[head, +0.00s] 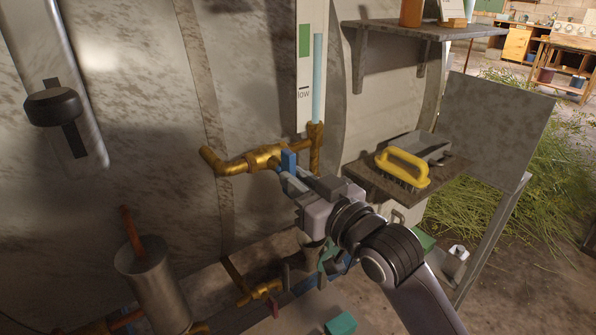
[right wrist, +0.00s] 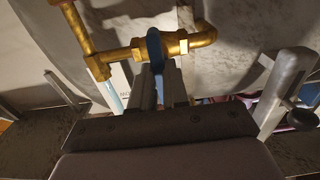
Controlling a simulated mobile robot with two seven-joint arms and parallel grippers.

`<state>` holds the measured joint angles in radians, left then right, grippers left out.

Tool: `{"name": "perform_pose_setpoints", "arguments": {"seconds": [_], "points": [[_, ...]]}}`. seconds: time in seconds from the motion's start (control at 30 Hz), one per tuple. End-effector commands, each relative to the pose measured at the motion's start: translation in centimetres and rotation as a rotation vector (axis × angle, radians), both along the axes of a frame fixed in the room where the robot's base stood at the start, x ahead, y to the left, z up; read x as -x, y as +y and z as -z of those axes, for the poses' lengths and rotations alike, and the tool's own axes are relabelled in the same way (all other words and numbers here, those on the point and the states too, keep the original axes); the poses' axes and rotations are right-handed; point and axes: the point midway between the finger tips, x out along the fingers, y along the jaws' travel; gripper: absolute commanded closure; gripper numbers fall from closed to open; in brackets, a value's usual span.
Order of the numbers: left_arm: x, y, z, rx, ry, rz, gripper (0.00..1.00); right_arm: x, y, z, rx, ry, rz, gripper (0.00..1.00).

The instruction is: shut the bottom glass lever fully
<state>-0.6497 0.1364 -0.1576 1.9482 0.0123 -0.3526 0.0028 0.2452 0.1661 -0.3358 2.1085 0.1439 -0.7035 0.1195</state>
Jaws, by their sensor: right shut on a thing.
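The bottom glass lever (head: 288,159) is a small blue handle on a brass valve (head: 258,160) at the foot of the glass tube (head: 317,80). My right gripper (head: 284,174) reaches in from the lower right and is shut on the lever. In the right wrist view, the blue lever (right wrist: 154,48) stands upright between the two fingers (right wrist: 158,82), in front of the brass pipe (right wrist: 190,42). The fingers hide the lever's lower part. My left gripper is not in view.
Right of the valve, a shelf holds a yellow-handled brush (head: 404,165) and a grey tray (head: 415,146). A higher shelf (head: 420,30) juts out above it. A metal cylinder (head: 153,280) and more brass pipework (head: 255,290) lie below left.

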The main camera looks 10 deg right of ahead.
Motion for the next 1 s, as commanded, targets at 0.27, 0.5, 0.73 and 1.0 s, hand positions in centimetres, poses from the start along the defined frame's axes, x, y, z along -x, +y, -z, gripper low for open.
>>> {"name": "perform_pose_setpoints", "arguments": {"seconds": [0.27,0.5,0.73,1.0], "points": [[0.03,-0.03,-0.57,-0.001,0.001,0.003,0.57,0.01,0.01,-0.05,-0.048,0.018,0.0,1.0],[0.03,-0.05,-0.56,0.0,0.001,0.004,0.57,0.01,0.01,-0.03,-0.051,0.019,-0.001,1.0],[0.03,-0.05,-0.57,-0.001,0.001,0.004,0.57,0.0,0.01,-0.03,-0.05,0.018,-0.001,0.6],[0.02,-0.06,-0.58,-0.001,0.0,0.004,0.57,0.03,-0.01,-0.02,-0.047,0.018,0.0,0.6]]}}
